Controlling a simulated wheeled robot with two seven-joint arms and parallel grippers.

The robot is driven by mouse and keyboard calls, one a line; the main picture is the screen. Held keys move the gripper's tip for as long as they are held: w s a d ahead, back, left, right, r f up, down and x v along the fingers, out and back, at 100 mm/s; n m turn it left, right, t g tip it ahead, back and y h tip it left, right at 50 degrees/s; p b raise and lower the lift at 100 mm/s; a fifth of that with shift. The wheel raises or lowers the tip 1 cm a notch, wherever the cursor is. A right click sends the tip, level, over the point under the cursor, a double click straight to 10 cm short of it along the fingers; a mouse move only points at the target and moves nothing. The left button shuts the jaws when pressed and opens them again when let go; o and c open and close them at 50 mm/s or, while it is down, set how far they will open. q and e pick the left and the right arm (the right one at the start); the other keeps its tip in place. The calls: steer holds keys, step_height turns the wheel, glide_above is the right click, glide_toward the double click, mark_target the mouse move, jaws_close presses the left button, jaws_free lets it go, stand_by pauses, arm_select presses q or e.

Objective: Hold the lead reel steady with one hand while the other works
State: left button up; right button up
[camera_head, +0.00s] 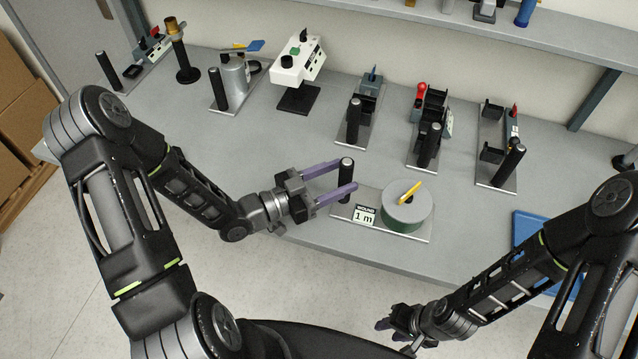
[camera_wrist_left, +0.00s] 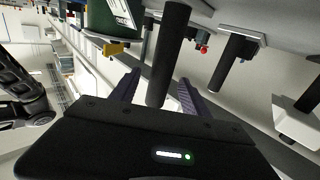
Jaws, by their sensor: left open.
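The lead reel (camera_head: 404,212) is a grey-topped green drum with a yellow crank. It sits on a metal base plate (camera_head: 413,234) at the bench's front edge, beside a label reading "WOUND 1 m" (camera_head: 363,215). A black upright post (camera_head: 346,184) stands at the plate's left end. My left gripper (camera_head: 348,174) is open, its purple fingers either side of the post. In the left wrist view the post (camera_wrist_left: 172,55) stands between the fingers, with no clear contact. The green reel (camera_wrist_left: 112,20) shows at the top. My right gripper (camera_head: 394,337) is low, off the bench front; its opening is unclear.
Several fixtures with black posts line the back of the bench, including a white box device (camera_head: 298,62) and a red-knobbed fixture (camera_head: 430,120). A blue tray (camera_head: 530,226) lies to the right, partly behind my right arm. The bench between the reel and back row is clear.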

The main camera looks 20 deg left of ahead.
arm_select(q)
steer(key=x, duration=0.5)
jaws_close()
stand_by(0.6)
stand_by(0.8)
